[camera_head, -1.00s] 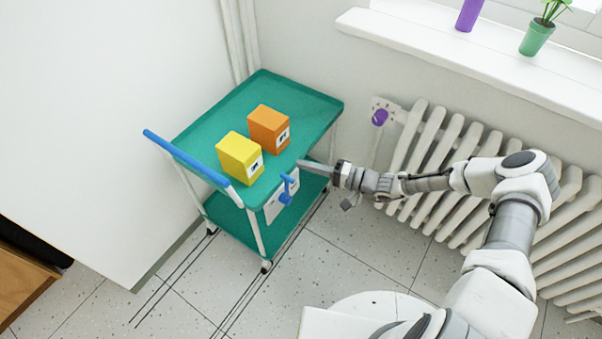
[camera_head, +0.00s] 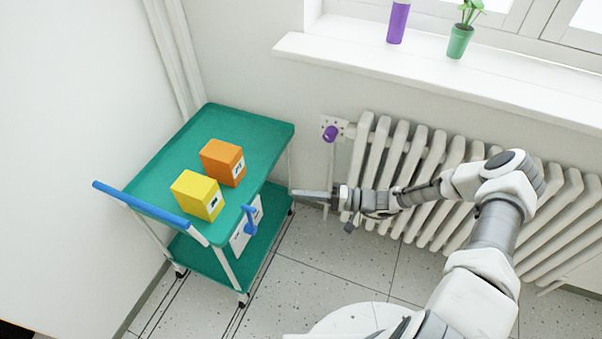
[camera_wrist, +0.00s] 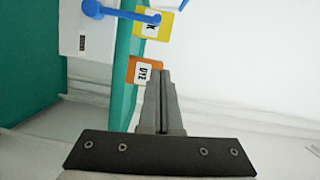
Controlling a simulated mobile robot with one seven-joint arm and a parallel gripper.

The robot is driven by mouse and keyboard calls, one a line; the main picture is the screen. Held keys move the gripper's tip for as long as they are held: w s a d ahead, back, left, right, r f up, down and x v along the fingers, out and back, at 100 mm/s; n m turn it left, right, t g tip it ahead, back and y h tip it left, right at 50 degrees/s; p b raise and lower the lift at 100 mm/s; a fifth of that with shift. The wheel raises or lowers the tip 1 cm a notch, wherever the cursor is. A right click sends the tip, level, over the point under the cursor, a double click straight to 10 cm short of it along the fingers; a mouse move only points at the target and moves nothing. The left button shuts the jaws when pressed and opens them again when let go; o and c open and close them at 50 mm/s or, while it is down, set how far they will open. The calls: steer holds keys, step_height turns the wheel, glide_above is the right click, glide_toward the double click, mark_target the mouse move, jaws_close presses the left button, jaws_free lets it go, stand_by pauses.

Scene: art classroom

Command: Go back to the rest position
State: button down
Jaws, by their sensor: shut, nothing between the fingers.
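My gripper (camera_head: 312,194) is shut and empty. It points left, toward the right side of the green cart, in front of the radiator. In the wrist view my gripper (camera_wrist: 164,75) shows its fingers pressed together. The green cart (camera_head: 262,133) carries a yellow box (camera_head: 197,195) and an orange box (camera_head: 223,162) on its top shelf. The wrist view shows the yellow box (camera_wrist: 152,24) and part of the orange box (camera_wrist: 143,70) beyond the fingers.
A white radiator (camera_head: 400,140) stands behind my arm, with a purple valve knob (camera_head: 330,133) at its left end. A windowsill (camera_head: 420,70) above holds a purple vase (camera_head: 398,22) and a potted plant (camera_head: 460,40). Speckled floor lies free between cart and radiator.

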steer(key=s+d+r+t+h+p, duration=0.1)
steer(key=s+d+r+h+p, duration=0.2)
steer(key=s+r, duration=0.4)
steer(key=s+d+r+t+h+p, duration=0.1)
steer(key=s+d+r+h+p, duration=0.3)
steer(key=r, duration=2)
steer(key=s+d+r+t+h+p, duration=0.1)
steer(key=s+d+r+h+p, duration=0.2)
steer(key=s+d+r+h, duration=0.3)
steer(key=s+r+h, duration=0.4)
steer(key=s+r, duration=0.1)
steer(key=r, duration=0.5)
steer(key=shift+s+d+r, duration=0.3)
steer(key=shift+s, duration=0.05)
steer(key=shift+a+n, duration=0.1)
steer(key=shift+n, duration=0.2)
